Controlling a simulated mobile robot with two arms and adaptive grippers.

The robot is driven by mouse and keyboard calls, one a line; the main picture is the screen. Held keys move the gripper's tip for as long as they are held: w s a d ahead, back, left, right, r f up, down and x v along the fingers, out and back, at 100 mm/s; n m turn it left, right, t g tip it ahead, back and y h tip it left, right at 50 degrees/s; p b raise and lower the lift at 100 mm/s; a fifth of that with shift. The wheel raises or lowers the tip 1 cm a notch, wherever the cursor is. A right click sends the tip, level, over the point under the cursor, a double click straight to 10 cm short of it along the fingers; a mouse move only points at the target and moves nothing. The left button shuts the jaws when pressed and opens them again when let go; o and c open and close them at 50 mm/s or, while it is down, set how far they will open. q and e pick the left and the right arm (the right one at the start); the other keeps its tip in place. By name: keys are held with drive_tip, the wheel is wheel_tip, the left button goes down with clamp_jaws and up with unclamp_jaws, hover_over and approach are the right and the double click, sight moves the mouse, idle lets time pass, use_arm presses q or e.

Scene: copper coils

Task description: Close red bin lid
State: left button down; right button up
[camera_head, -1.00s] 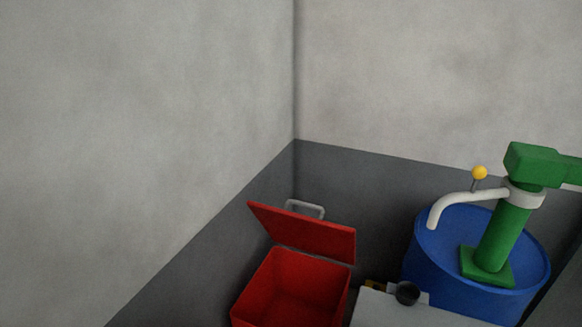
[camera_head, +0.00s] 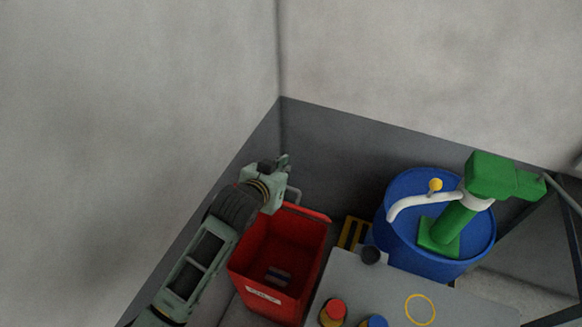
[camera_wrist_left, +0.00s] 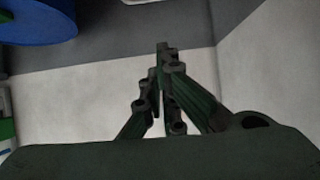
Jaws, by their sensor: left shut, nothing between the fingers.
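The red bin (camera_head: 240,270) stands with its mouth open; its inside shows. Its red lid (camera_head: 308,213) is raised along the back edge and shows only as a narrow strip, partly behind my arm. A grey lid handle (camera_head: 293,195) sticks out behind the lid. My left gripper (camera_head: 284,160) is at the back left of the bin, above and behind the lid and close to the handle. I cannot tell whether it touches. In the left wrist view its fingers (camera_wrist_left: 164,48) are together and empty. My right gripper is not in view.
A blue drum (camera_head: 395,245) with a green pump (camera_head: 455,220) stands to the right. A grey box (camera_head: 375,295) with red and blue buttons is beside the bin. Walls meet close behind, and the left wall is near my arm. Small blue and pale items lie inside the bin.

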use_arm(q)
drive_tip(key=x, duration=0.9)
drive_tip(key=s+f+p, duration=0.1)
drive_tip(key=s+a+f+p, duration=0.1)
drive_tip(key=s, duration=0.1)
drive_tip(key=shift+a+f, duration=0.2)
